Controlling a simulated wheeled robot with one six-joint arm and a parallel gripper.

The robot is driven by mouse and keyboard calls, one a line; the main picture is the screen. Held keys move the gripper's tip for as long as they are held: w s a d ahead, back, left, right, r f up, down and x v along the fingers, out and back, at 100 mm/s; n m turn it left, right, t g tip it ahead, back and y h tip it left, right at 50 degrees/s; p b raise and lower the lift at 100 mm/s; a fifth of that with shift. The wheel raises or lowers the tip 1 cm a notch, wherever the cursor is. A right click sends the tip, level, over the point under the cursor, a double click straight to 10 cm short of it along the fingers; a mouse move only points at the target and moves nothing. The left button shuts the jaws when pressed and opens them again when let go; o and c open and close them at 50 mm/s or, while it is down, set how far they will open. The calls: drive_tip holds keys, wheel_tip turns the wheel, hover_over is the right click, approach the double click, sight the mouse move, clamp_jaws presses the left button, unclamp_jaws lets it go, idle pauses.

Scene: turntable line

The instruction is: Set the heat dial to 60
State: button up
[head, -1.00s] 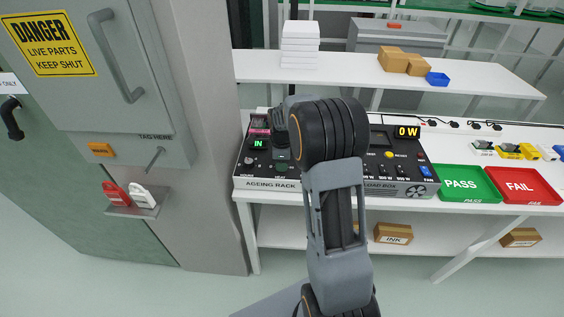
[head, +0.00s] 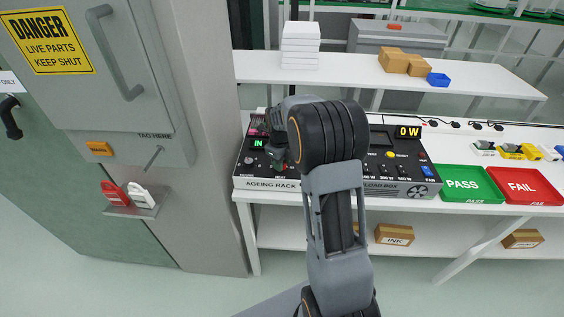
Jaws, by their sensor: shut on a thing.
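The ageing rack (head: 262,184) is a black panel with a light front strip on the white bench. It has a green "IN" display (head: 257,143) and a small knob (head: 248,160) at left. My gripper (head: 278,163) is at the panel, pointing down, just above the HEAT label, shut on the heat dial. The dial is mostly hidden by the gripper, so its pointer and the numbers cannot be read. My arm covers the panel's right part.
The load box (head: 398,190), with a "0 W" display (head: 408,132), stands right of my arm. Green PASS (head: 463,184) and red FAIL (head: 522,186) trays lie farther right. A grey cabinet (head: 121,55) stands close on the left.

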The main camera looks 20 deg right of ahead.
idle(0.5)
drive_tip(key=o, duration=0.9)
drive_tip(key=r, duration=1.4)
drive_tip(key=shift+s+a, duration=0.25)
drive_tip(key=shift+a, duration=0.1)
drive_tip(key=shift+f, duration=0.1)
